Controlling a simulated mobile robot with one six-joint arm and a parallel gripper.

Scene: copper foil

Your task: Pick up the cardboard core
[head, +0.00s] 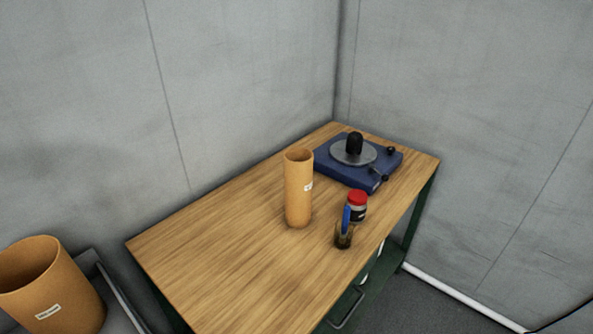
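A tall tan cardboard core (297,200) stands upright on the wooden table in the head view, with its open end up and a small white label on its right side. A second, wider tan tube (55,297) with a white label stands at the lower left, partly cut off by the picture's edge. The label writing is too small to read. My gripper is not in view.
The wooden table (215,255) has free room left and front of the core. Behind it is a blue device (335,174) with a round metal plate. A red-lidded jar (358,207) and a small dark holder (343,238) with a blue item stand close right. Grey walls (240,70) enclose the back.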

